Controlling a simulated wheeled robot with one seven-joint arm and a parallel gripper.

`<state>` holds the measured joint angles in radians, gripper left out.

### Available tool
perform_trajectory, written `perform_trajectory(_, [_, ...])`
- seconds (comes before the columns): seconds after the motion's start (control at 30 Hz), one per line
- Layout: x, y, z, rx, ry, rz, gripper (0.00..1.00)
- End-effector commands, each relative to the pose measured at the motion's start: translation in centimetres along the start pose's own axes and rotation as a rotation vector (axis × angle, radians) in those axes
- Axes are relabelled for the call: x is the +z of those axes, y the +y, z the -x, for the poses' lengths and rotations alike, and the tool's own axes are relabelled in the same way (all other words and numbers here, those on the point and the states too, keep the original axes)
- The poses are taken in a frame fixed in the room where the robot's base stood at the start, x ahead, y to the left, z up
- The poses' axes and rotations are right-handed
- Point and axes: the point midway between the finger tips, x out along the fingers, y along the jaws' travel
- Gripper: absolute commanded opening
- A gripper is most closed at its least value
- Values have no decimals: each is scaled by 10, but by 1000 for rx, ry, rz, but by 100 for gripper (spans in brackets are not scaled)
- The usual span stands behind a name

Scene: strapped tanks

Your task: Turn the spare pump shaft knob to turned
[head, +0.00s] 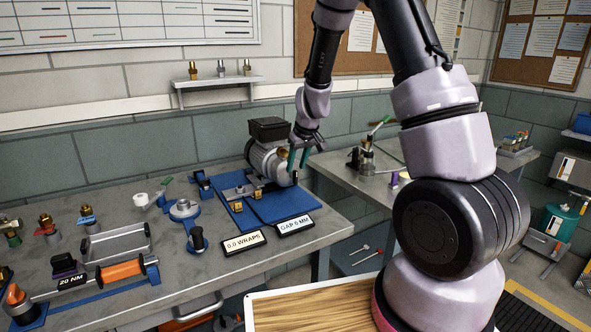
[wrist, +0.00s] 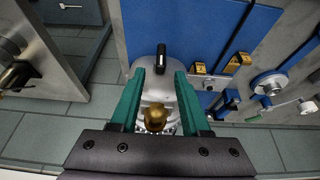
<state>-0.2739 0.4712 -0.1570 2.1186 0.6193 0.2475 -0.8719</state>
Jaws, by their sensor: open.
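The spare pump (head: 262,158) is a grey motor body with a black box on top, standing at the back of the blue mat on the bench. A brass knob (head: 283,155) shows at its right side, partly behind my gripper. My gripper (head: 298,160) is at the pump's right side with its green fingers apart. In the wrist view the brass knob (wrist: 157,125) appears between the two fingers of my gripper (wrist: 158,84), near the palm. I cannot tell whether either finger touches it. A black bar (wrist: 162,56) shows beyond the fingertips.
The blue mat (head: 290,205) holds brass fittings; signs reading "0.0 WRAPS" (head: 244,241) and "GAP 6 MM" (head: 295,225) stand at the front. A wall shelf (head: 217,82) is behind. A second bench (head: 372,182) is on the right, with a floor gap between benches.

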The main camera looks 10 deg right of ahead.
Motion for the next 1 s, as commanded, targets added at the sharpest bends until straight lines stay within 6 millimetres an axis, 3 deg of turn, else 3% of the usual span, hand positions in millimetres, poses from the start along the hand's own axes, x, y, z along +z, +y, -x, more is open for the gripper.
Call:
perform_trajectory(0.2, [0,0,-20,0,1,-1,46])
perform_trajectory(0.5, [0,0,-22,0,1,0,46])
perform_trajectory(0.57, [0,0,-22,0,1,0,27])
perform_trajectory(0.63, [0,0,-22,0,1,0,0])
perform_trajectory(1.0, [0,0,-22,-2,1,-1,0])
